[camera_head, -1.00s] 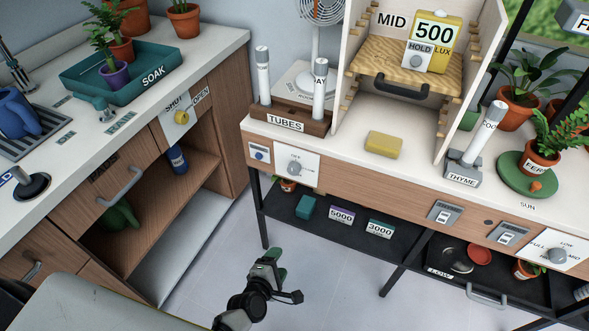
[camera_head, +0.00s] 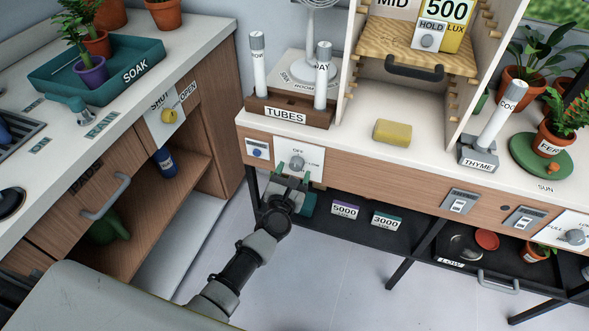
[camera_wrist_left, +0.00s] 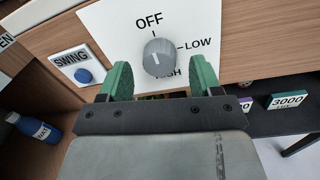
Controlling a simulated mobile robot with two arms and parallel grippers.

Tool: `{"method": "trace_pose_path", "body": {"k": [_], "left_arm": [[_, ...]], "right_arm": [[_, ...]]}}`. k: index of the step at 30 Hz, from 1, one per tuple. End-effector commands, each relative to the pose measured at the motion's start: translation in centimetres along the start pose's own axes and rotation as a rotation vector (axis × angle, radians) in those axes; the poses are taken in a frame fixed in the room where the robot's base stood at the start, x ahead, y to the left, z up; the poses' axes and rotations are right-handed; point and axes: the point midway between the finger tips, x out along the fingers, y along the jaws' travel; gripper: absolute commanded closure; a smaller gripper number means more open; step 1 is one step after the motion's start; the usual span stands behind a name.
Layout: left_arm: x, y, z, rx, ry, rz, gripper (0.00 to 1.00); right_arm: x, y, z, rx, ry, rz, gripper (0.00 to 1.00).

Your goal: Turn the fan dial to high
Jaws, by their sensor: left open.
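The grey fan dial (camera_head: 297,163) sits on a white plate on the bench's front panel. In the left wrist view the dial (camera_wrist_left: 158,58) has OFF above it, LOW to its right and a partly hidden HIGH below. Its white mark points up, roughly toward OFF. My left gripper (camera_head: 293,182) is open just in front of and below the dial. In the left wrist view the green fingers of my left gripper (camera_wrist_left: 160,70) stand left and right of the dial's lower part, with no clear contact. The fan (camera_head: 320,18) is cut off at the top. My right gripper is out of view.
A SWING plate with a blue button (camera_wrist_left: 84,76) is left of the dial plate. A TUBES rack (camera_head: 288,112) stands on the bench above. The shelf below holds a teal box (camera_head: 308,204) and boxes marked 5000 (camera_head: 345,210) and 3000 (camera_head: 387,221).

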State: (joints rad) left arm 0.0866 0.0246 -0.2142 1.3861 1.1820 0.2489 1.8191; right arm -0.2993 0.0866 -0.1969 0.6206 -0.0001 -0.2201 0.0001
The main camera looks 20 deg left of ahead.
Motion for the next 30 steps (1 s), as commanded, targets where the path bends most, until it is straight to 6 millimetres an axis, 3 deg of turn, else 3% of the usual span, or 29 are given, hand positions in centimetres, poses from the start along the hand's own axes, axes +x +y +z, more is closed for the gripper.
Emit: {"method": "trace_pose_path", "body": {"k": [6,14,24,30], "left_arm": [[1.6,0.0,0.0,0.001,0.000,0.000,0.36],[1.7,0.0,-0.1,0.002,0.001,0.000,0.36],[1.7,0.0,-0.1,0.002,0.001,0.000,0.85],[1.7,0.0,-0.1,0.015,0.000,0.000,0.85]], "right_arm": [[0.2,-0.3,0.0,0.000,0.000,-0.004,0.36],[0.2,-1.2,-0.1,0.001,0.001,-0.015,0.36],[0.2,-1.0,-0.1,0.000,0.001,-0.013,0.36],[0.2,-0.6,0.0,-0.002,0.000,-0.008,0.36]]}}
